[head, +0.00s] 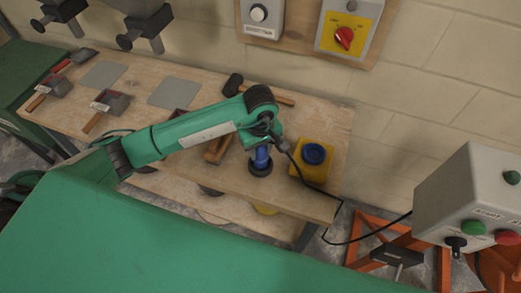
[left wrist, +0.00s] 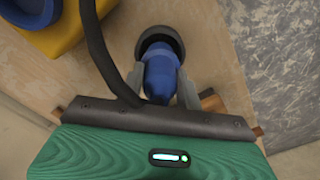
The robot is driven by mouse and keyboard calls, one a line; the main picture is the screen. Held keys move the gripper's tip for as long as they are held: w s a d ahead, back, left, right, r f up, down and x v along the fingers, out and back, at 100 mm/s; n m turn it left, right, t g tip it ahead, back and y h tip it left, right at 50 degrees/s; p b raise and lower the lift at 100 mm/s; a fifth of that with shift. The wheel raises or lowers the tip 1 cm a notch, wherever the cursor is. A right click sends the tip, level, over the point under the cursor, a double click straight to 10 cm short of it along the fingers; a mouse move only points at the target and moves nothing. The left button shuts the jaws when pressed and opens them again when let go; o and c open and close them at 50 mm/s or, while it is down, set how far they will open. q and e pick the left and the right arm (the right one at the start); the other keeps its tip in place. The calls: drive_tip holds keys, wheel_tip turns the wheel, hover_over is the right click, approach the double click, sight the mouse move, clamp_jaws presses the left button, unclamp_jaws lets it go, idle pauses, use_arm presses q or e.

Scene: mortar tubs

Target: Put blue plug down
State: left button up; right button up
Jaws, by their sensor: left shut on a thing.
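The blue plug (head: 261,157) has a wide black collar at its lower end and is near the right end of the wooden table (head: 240,183). My left gripper (left wrist: 161,84) is shut on the blue plug, which also shows between its two grey fingers in the left wrist view (left wrist: 159,72). The collar points down at the wood; I cannot tell whether it touches. A black cable (head: 298,172) runs by the gripper, over the table edge and toward a grey control box. My right gripper is not in view.
A yellow box with a blue round socket (head: 313,154) stands just right of the plug. A black-headed hammer (head: 234,85) lies behind my arm. The grey control box (head: 470,205) stands at the right.

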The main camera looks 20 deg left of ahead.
use_arm(q)
drive_tip(key=shift+f, duration=0.85)
drive_tip(key=shift+f, duration=0.1)
drive_tip(key=shift+f, duration=0.15)
drive_tip(key=o, duration=1)
drive_tip(key=shift+o, duration=0.2)
